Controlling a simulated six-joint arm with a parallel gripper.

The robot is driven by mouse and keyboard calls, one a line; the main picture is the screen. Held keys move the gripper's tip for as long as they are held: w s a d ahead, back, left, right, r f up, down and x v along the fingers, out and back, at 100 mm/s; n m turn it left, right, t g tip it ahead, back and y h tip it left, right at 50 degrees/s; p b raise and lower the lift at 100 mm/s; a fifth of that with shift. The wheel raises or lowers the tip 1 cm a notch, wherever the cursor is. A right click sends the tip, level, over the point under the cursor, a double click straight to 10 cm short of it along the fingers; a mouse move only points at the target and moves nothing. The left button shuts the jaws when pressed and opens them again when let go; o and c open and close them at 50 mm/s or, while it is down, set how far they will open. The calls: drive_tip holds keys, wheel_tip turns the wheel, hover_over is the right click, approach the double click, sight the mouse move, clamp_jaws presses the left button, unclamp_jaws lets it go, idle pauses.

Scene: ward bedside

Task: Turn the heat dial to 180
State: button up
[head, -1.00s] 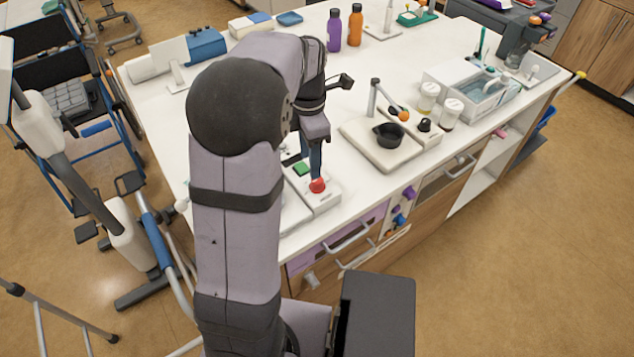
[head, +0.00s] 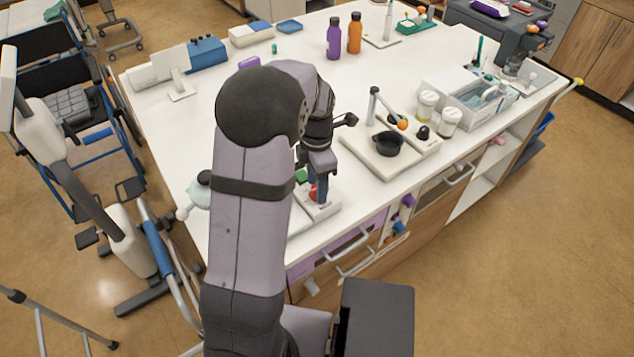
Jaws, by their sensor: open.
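A small black knob (head: 422,132), which looks like the heat dial, stands on a pale base on the bench. A black dish (head: 388,143) sits on the pale plate (head: 398,172) to its left. Any numbers or pointer on the knob are too small to read. My gripper (head: 322,198) is open and points down beside a red button (head: 313,192) on a white switch box (head: 328,212), well to the left of the knob and nearer the bench's front. I cannot tell whether a finger touches the button. A green button (head: 300,176) is partly hidden by my arm.
Purple (head: 334,36) and orange (head: 355,34) bottles stand farther back. The bench top between them is clear.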

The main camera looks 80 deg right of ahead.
drive_tip(key=shift+f, duration=0.2)
drive_tip(key=c, duration=1)
drive_tip(key=shift+c, duration=0.2)
